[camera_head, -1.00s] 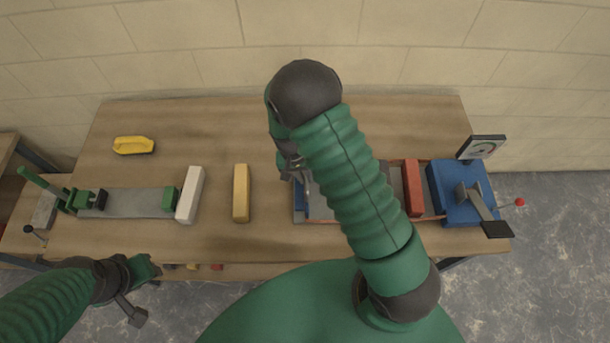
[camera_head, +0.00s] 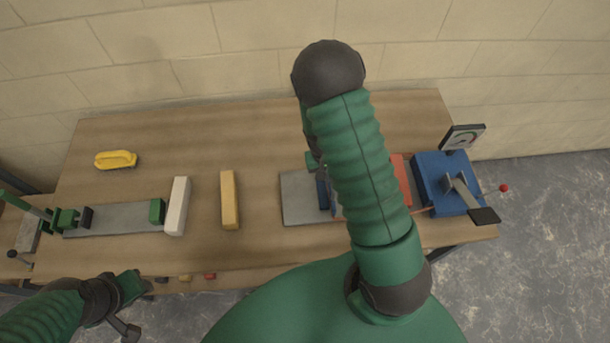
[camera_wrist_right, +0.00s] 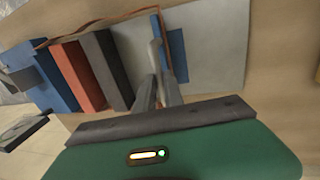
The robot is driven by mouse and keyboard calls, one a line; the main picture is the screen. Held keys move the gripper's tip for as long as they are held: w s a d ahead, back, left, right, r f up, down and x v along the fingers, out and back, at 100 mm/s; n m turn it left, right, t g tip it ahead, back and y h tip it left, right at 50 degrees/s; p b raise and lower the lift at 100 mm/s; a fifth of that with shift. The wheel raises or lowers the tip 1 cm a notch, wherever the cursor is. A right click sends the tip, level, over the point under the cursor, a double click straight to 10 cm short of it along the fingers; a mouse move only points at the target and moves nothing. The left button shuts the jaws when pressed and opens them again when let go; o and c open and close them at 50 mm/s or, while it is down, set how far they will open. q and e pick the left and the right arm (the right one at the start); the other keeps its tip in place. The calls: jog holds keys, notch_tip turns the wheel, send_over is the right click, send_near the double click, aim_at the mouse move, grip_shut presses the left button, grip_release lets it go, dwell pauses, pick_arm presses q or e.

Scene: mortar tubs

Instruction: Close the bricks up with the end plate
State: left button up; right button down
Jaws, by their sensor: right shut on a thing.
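The blue end plate (camera_head: 323,192) stands on the grey base plate (camera_head: 295,205) of the blue press (camera_head: 447,185); its blue edge shows in the right wrist view (camera_wrist_right: 177,55). My right gripper (camera_wrist_right: 158,82) is shut on the end plate; in the head view my arm hides its fingertips. A red brick (camera_wrist_right: 78,76) and a dark grey brick (camera_wrist_right: 106,68) stand side by side next to the press. A gap separates the dark brick from the end plate. In the head view only part of the red brick (camera_head: 402,180) shows. My left gripper (camera_head: 127,303) hangs off the table's front edge, its jaws unclear.
A white block (camera_head: 177,206) and a yellow block (camera_head: 229,200) stand left of the base plate. A green clamp fixture (camera_head: 72,218) and a yellow handled tool (camera_head: 116,160) are further left. The table's back middle (camera_head: 220,125) is clear.

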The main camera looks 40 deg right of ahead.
pick_arm(q)
jog(key=shift+s+d, duration=0.1)
jog(key=shift+d, duration=0.1)
pick_arm(e)
jog(key=s+d, duration=0.5)
jog(key=d, duration=0.2)
jog(key=shift+s+d, duration=0.25)
jog(key=shift+d, duration=0.15)
jog(key=shift+f, duration=0.1)
jog(key=c, duration=1.6)
grip_release()
pick_arm(q)
jog(key=shift+s+a, duration=0.25)
jog(key=shift+s, duration=0.05)
pick_arm(e)
jog(key=shift+o, duration=0.7)
jog(key=shift+a+r, duration=0.1)
jog(key=shift+r, duration=0.1)
pick_arm(q)
jog(key=shift+w+f+b, duration=0.1)
jog(key=shift+f+b, duration=0.55)
jog(key=shift+b, duration=0.05)
pick_arm(e)
notch_tip(320, 180, up, 16)
jog(key=w+a, duration=0.2)
jog(key=shift+a+r, duration=0.2)
jog(key=shift+a, duration=0.2)
